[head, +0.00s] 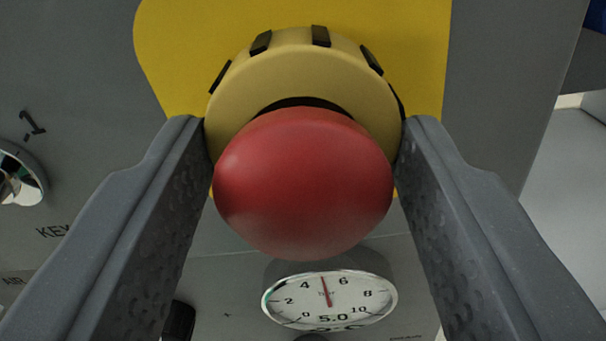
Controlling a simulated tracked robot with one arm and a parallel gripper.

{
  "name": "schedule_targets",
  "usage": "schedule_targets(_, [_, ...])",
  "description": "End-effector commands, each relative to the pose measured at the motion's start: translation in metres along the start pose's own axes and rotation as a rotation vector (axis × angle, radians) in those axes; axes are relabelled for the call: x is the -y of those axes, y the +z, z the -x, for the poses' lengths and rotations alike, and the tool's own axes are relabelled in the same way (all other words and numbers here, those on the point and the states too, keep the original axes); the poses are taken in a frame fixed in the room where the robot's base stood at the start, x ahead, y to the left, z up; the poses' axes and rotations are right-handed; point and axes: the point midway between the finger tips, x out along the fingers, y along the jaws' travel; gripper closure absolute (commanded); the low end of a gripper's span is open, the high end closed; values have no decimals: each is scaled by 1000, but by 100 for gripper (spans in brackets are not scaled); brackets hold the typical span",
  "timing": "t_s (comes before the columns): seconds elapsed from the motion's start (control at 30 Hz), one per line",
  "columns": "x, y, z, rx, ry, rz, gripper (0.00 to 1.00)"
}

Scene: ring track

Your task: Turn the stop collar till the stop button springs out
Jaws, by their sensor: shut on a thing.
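The red domed stop button (303,185) fills the middle of the head view. Behind it is the yellow stop collar (300,78), with several dark grips around its rim. A dark gap shows between the button and the collar along the top. My gripper (305,142) has one finger on each side, and its fingertips touch the collar's left and right edges. It is shut on the collar, with the red button between the fingers. The collar's lower part is hidden behind the button.
A yellow backing plate (190,30) lies behind the collar on the grey panel (70,80). A round gauge (350,295) sits below the button, its needle near 5. A shiny round fitting (20,178) is at the far left, above a "KEY" label.

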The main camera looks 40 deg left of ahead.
Motion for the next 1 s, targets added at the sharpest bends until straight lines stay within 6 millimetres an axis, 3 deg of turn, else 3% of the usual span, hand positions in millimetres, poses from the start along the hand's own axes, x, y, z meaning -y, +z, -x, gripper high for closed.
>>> schedule_targets(0.5, [2,4,0,6,-3,-17,75])
schedule_targets(0.53, [2,4,0,6,-3,-17,44])
schedule_targets(0.6, [1,3,0,5,-3,-16,30])
schedule_targets(1.0, [-1,1,8,1,1,-15,30])
